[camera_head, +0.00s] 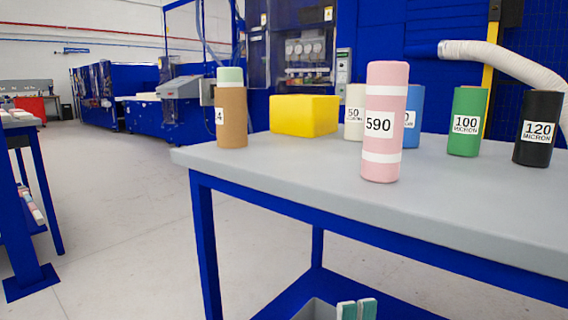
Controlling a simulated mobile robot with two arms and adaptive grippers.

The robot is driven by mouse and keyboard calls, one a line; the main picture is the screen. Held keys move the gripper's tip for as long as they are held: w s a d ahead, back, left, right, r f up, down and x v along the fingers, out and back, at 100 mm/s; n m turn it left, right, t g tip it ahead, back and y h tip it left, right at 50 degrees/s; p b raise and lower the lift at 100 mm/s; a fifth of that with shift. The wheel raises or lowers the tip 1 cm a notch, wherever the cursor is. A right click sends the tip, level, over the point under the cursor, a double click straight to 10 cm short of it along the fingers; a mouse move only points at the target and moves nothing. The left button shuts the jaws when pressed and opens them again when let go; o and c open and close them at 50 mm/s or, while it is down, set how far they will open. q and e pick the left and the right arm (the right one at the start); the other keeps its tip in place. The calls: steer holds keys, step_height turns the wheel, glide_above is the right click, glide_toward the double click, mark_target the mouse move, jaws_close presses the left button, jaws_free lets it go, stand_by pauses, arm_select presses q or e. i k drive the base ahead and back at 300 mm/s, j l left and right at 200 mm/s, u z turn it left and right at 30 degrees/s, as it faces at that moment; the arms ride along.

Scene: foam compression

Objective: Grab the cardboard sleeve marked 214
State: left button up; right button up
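A brown cardboard sleeve (233,118) stands upright near the left end of the grey table top (460,205). A pale green top shows above the brown part. Its white label is turned to the left, so only a "4" can be read; the other digits are hidden. No other brown sleeve is in view. Neither of my grippers is in view.
A pink roll marked 590 (384,150) stands in front. Behind are a yellow block (304,115), a cream roll (354,125), a blue roll (413,118), a green roll (467,122) and a black roll (538,128). The floor (110,200) left of the table is open.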

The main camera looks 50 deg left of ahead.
mark_target(231, 103)
steer(key=j+u, duration=0.2)
steer(key=u, duration=1.75)
steer(key=i+l, duration=0.05)
steer(key=l, duration=0.05)
